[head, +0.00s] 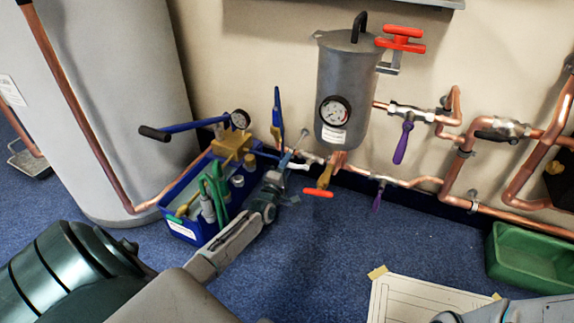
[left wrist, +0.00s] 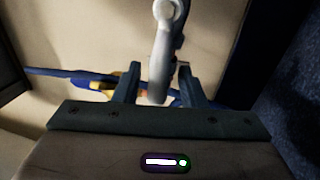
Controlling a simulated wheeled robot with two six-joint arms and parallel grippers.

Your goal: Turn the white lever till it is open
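The white lever (head: 299,166) sits on the low copper pipe, right of the blue toolbox. My left gripper (head: 284,168) reaches it from the front left and partly hides it in the head view. In the left wrist view the pale lever (left wrist: 162,52) hangs down between the two fingers of my left gripper (left wrist: 158,86). The fingers are apart, with a narrow gap to the lever on each side. Of my right arm only a part shows at the lower right edge of the head view; its gripper is out of view.
A grey vessel (head: 345,75) with a gauge hangs behind. Purple levers (head: 403,140) and an orange-red handle (head: 318,192) sit to the right. A green bin (head: 530,262) stands at the right. Blue floor lies clear in the middle.

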